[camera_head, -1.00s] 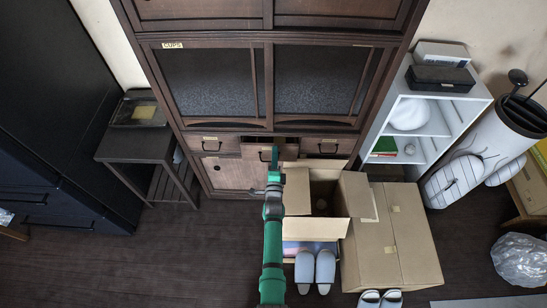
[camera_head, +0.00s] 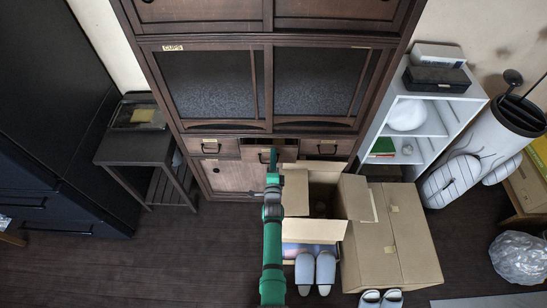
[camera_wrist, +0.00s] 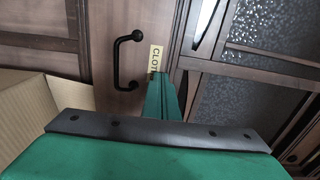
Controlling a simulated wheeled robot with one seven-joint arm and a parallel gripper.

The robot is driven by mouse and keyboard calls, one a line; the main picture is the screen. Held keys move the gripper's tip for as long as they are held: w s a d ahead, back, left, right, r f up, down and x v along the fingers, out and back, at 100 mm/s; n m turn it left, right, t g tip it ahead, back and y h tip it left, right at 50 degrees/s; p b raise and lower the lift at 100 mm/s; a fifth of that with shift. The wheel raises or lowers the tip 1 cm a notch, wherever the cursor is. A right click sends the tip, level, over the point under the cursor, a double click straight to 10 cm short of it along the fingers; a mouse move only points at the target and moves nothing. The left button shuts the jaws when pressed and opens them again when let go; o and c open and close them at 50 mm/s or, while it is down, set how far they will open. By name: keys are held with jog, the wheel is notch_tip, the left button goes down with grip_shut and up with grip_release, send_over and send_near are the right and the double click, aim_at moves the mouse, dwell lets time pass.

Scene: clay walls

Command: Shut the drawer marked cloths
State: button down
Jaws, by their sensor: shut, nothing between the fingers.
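The cloths drawer (camera_head: 254,154) is the middle small drawer of the dark wooden cabinet. It stands partly open, and a strip of its dark inside shows above its front. In the wrist view its wooden front (camera_wrist: 105,88) carries a black handle (camera_wrist: 124,60) and a label (camera_wrist: 155,58) of which "CLOT" is readable. My green gripper (camera_head: 274,153) is in front of this drawer, with its fingers together and empty. In the wrist view the fingertips (camera_wrist: 162,82) are beside the label, at or very near the front; I cannot tell if they touch.
An open cardboard box (camera_head: 312,226) stands just right of my arm below the drawers, with a closed box (camera_head: 390,245) beside it. Slippers (camera_head: 315,268) lie in front. A dark side table (camera_head: 135,149) stands left. The floor left of my arm is clear.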

jog(key=s, duration=1.3)
jog(key=shift+s+d, duration=0.3)
jog(key=shift+s, duration=0.05)
jog(key=shift+s, duration=0.1)
jog(key=s+r+n+g, duration=0.15)
jog(key=s+n, duration=0.25)
jog(key=s, duration=0.7)
jog(key=s+r+n, duration=0.2)
jog(key=s+n, duration=0.2)
jog(key=s, duration=0.8)
jog(key=s+r+n+g, duration=0.1)
jog(key=s+r+n, duration=0.8)
jog(key=s+r, duration=0.6)
jog(key=shift+s+d+r, duration=0.2)
jog(key=shift+s+d, duration=0.15)
jog(key=shift+s, duration=0.5)
jog(key=c, duration=2.2)
grip_release()
jog(key=shift+s+r+n, duration=0.15)
jog(key=shift+r+n, duration=0.15)
jog(key=shift+r, duration=0.1)
